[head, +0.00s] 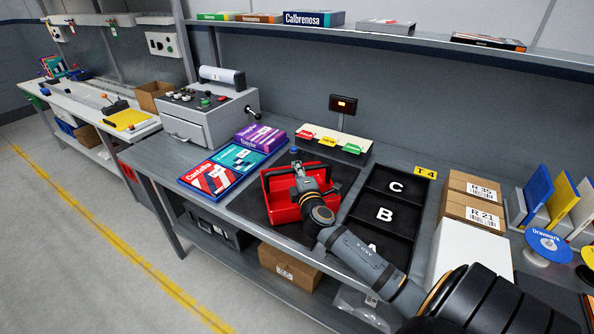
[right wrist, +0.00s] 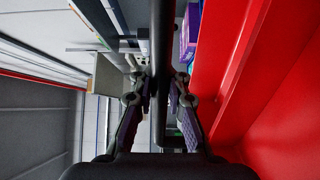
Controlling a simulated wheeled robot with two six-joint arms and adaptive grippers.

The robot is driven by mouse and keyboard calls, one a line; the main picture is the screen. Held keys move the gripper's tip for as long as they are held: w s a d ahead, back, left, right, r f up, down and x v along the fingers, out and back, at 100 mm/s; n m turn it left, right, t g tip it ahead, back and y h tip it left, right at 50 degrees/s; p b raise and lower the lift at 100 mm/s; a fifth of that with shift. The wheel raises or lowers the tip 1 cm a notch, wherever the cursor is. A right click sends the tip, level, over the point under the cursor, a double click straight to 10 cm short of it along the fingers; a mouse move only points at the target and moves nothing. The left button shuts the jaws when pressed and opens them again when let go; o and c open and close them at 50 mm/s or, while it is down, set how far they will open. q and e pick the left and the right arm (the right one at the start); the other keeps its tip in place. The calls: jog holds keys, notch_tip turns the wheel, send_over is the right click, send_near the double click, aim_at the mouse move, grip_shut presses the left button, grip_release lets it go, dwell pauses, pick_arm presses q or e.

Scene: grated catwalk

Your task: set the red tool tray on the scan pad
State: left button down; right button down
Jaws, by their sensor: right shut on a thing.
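The red tool tray (head: 283,207) is on or just over a dark mat (head: 237,207) on the grey bench; I cannot tell whether it touches. The mat may be the scan pad; no label shows on it. My right gripper (head: 298,170) is over the tray, its arm coming in from the lower right and hiding part of the tray. In the right wrist view its fingers (right wrist: 160,90) are shut on the tray's dark handle bar (right wrist: 162,50), with the red tray wall (right wrist: 225,75) to the right. My left gripper is not in view.
Right of the mat is a black tray with lettered compartments (head: 384,214). Left are flat boxes (head: 213,178), a purple box (head: 260,137) and a grey machine (head: 208,115). Behind is a rack of coloured cards (head: 333,143). Cartons (head: 472,202) stand at right.

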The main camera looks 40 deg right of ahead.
jog(key=shift+f, duration=0.15)
jog(key=c, duration=1.8)
grip_release()
jog(key=shift+f, duration=0.15)
jog(key=o, duration=0.5)
jog(key=shift+r, duration=0.25)
jog(key=b+v, duration=0.1)
jog(key=v, duration=1.1)
jog(key=shift+f+b, duration=0.1)
jog(key=shift+b, duration=0.25)
